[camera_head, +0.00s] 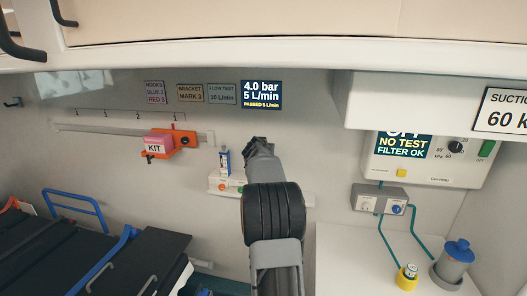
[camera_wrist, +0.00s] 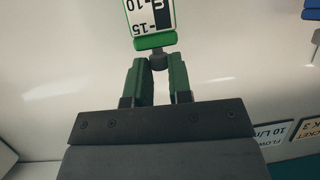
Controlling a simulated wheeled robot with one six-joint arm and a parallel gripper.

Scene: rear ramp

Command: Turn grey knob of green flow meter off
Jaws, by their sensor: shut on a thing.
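The green flow meter (camera_wrist: 155,42) shows upside down at the top of the wrist view, with a white scale marked -10 and -15 and a green collar. Its small dark grey knob (camera_wrist: 158,62) sits just below the collar in that view, between my fingertips. My gripper (camera_wrist: 158,68) is shut on the knob, one finger on each side. In the head view my gripper (camera_head: 258,142) reaches to the back wall, and my arm hides the green flow meter. The knob's turned position cannot be told.
A blue-marked flow meter (camera_head: 224,160) stands left of my arm on a white outlet panel (camera_head: 216,184). A wall display (camera_head: 261,94) reads 4.0 bar, 5 L/min, PASSED 5 L/min. An orange bracket with a KIT box (camera_head: 158,143) is further left. A suction unit (camera_head: 440,160) hangs at right.

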